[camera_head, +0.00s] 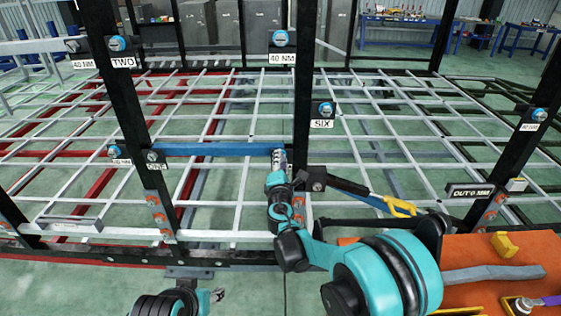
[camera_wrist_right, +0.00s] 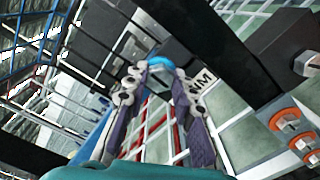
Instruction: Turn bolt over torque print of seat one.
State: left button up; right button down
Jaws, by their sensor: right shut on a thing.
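In the head view a blue bar-like tool (camera_head: 215,150) runs level from the seat ONE bolt (camera_head: 152,156) to the middle post. Its left end touches or overlaps that bolt; I cannot tell how it fits. Below are the ONE label (camera_head: 157,167) and, to the left, a partly readable NM print (camera_head: 120,161) under another bolt (camera_head: 114,151). My right gripper (camera_head: 279,158) is shut on the tool's right end. In the wrist view my fingers (camera_wrist_right: 158,72) have blue between their tips. My left gripper (camera_head: 218,294) is low at the bottom, its fingers unclear.
Black posts and a pale grid frame fill the middle. Other bolts sit by the TWO label (camera_head: 123,63) and SIX label (camera_head: 321,124). A tool with a yellow grip (camera_head: 400,207) lies right of my right gripper. An orange table (camera_head: 470,250) stands at lower right.

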jog(key=m, duration=2.9)
jog(key=shift+f, duration=0.1)
dwell(0.4)
jog(key=c, duration=1.2)
grip_release()
jog(key=shift+s, duration=0.15)
jog(key=s, duration=1.2)
